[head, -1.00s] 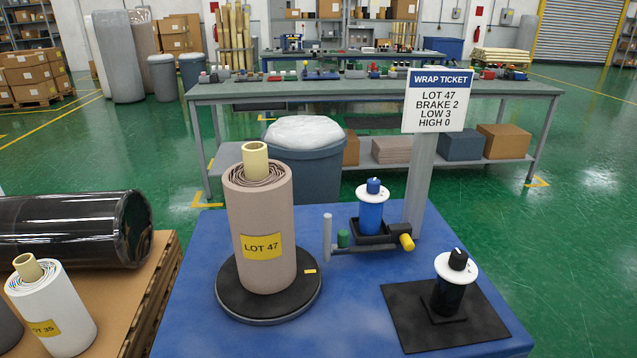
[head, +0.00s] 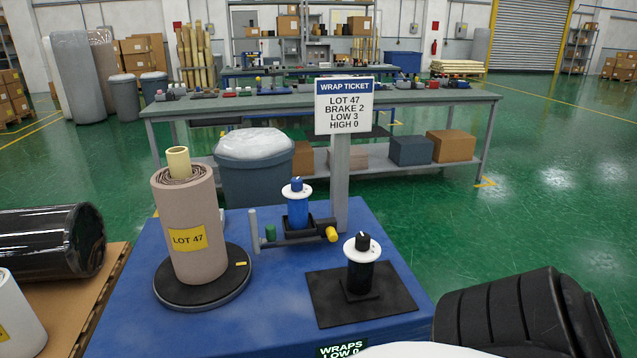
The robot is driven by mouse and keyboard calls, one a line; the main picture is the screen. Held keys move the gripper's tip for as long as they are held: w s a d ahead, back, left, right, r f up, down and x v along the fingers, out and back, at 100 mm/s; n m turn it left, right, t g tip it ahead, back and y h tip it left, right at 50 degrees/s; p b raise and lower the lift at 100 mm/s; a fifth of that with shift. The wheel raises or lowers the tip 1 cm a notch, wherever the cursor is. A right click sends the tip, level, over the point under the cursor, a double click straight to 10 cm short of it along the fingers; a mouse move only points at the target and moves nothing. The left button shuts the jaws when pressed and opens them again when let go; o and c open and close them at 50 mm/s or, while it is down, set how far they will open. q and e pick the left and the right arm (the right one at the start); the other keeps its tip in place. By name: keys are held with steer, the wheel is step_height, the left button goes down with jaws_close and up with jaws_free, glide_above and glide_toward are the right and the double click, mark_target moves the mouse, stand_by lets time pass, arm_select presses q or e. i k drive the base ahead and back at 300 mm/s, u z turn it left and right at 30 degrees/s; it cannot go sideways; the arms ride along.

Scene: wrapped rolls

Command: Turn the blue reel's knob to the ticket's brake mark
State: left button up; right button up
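The blue reel (head: 298,212) stands upright on a dark bracket on the blue table, right of the wrapped roll. A white dial disc (head: 298,192) sits on it, with a blue knob (head: 296,183) on top. The dial marks and the knob's setting are too small to read. The wrap ticket (head: 344,105) on a grey post behind reads LOT 47, BRAKE 2, LOW 3, HIGH 0. Neither gripper is in view. A black ribbed part of my arm shows at the lower right, clear of the reel.
A black reel (head: 361,269) with a white dial and black knob stands on a dark plate nearer. The LOT 47 roll (head: 188,225) stands on a black turntable (head: 240,283). A yellow-ended part (head: 332,234) is beside the blue reel. A WRAPS LOW 0 display (head: 341,350) is at the front.

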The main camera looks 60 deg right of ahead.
mark_target(297, 183)
steer(key=z, duration=0.9)
steer(key=i, duration=0.35)
steer(key=u, duration=0.15)
